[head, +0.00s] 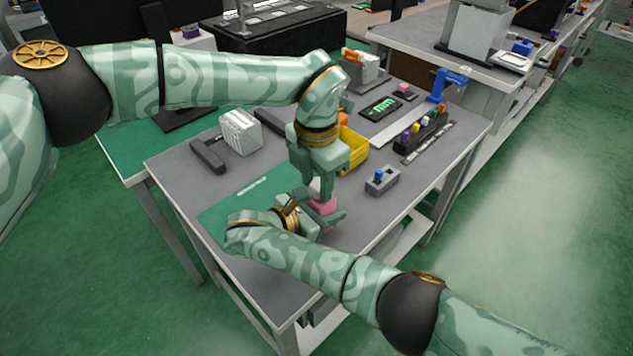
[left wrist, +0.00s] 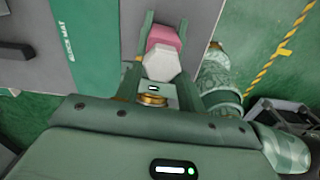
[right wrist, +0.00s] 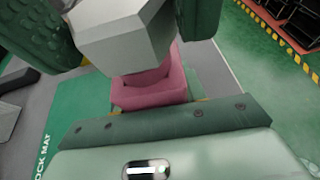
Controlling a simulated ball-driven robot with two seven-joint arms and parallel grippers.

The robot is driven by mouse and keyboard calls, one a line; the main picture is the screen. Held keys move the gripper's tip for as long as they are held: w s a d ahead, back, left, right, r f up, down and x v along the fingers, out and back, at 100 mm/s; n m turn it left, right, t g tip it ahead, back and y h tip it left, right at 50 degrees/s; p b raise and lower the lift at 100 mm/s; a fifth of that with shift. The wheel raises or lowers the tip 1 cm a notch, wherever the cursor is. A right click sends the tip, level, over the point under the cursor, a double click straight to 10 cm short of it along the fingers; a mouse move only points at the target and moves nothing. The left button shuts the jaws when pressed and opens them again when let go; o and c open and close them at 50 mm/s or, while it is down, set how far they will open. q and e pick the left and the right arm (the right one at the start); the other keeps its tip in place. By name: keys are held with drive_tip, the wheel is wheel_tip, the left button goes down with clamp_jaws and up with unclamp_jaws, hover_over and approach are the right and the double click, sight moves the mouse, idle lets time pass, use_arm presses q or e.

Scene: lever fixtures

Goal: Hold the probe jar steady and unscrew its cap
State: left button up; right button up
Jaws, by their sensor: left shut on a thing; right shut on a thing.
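The probe jar has a pink body (head: 322,207) and a pale grey-white faceted cap (head: 315,186). It stands upright near the table's front edge, by the corner of the green mat (head: 250,200). My left gripper (head: 318,190) points down from above and is shut on the cap; the left wrist view shows the cap (left wrist: 163,62) between its fingers, with the pink body (left wrist: 166,37) beyond. My right gripper (head: 326,220) comes in low from the side and is shut on the pink body. The right wrist view shows the body (right wrist: 150,88) below the cap (right wrist: 120,35); the right fingertips are mostly hidden.
A yellow bin (head: 353,150) stands close behind my left gripper. A grey box with a blue-topped lever (head: 381,180) is right of the jar. A white block (head: 240,131) and a dark bar (head: 208,156) lie at the left. A rack of coloured pieces (head: 421,135) is farther right.

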sight(317, 186)
use_arm(q)
drive_tip(key=shift+r, duration=0.3)
drive_tip(key=shift+r, duration=0.15)
drive_tip(key=shift+r, duration=1.4)
use_arm(e)
drive_tip(key=o, duration=1.2)
